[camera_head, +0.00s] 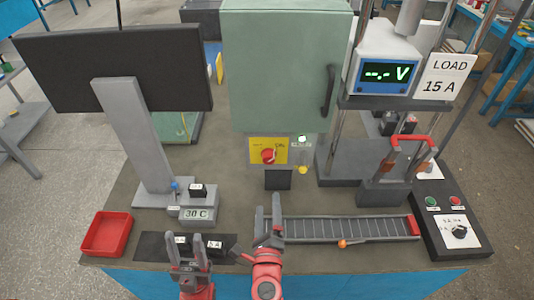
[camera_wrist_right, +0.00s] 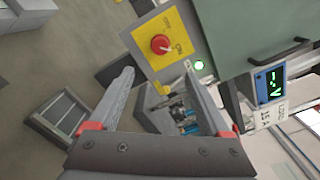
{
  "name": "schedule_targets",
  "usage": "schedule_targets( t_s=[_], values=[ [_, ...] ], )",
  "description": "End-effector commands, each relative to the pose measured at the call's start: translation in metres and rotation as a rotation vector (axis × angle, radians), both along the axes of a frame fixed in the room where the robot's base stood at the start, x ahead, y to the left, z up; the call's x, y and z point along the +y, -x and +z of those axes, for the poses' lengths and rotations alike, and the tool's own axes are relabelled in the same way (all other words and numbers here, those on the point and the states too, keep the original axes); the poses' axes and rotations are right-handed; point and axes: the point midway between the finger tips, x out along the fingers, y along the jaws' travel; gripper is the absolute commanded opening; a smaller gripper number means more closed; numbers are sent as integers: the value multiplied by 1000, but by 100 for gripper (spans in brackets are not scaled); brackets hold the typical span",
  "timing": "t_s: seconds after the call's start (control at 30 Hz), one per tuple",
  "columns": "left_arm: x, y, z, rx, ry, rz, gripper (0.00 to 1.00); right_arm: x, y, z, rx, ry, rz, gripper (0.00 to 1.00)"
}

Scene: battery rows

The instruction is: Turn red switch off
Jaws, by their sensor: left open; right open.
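The red switch (camera_head: 268,156) is a round knob on a yellow plate (camera_head: 256,145) on the front below the green cabinet. In the right wrist view the red switch (camera_wrist_right: 160,44) lies just beyond the fingertips, with dark lettering on the yellow plate around it; its setting is too small to tell. My right gripper (camera_head: 268,207) is open and empty, in front of and below the switch, apart from it. It also shows in the right wrist view (camera_wrist_right: 160,74). My left gripper (camera_head: 187,248) is open over the black mat at the table's front, away from the switch.
The green cabinet (camera_head: 285,70) stands above the switch. A grey slotted rack (camera_head: 350,229) lies right of my right gripper. A meter (camera_head: 386,74) and a control box (camera_head: 450,222) are at the right. A monitor (camera_head: 120,65) and red tray (camera_head: 106,235) are at the left.

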Motion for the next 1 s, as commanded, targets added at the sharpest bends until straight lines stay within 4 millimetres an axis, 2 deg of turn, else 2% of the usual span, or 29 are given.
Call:
schedule_targets(
  t_s=[0.17,0.7,0.8,1.0],
  values=[
    [0,0,6,0,0,0,50,-3,-25,2,-1,6,-6,82],
    [0,0,38,0,0,0,50,-1,-133,4,-3,10,-2,82],
    [0,0,40,0,0,0,50,-1,-148,2,-3,12,-1,82],
    [0,0,43,0,0,0,50,-2,-164,1,-2,10,-4,82]
  ],
)
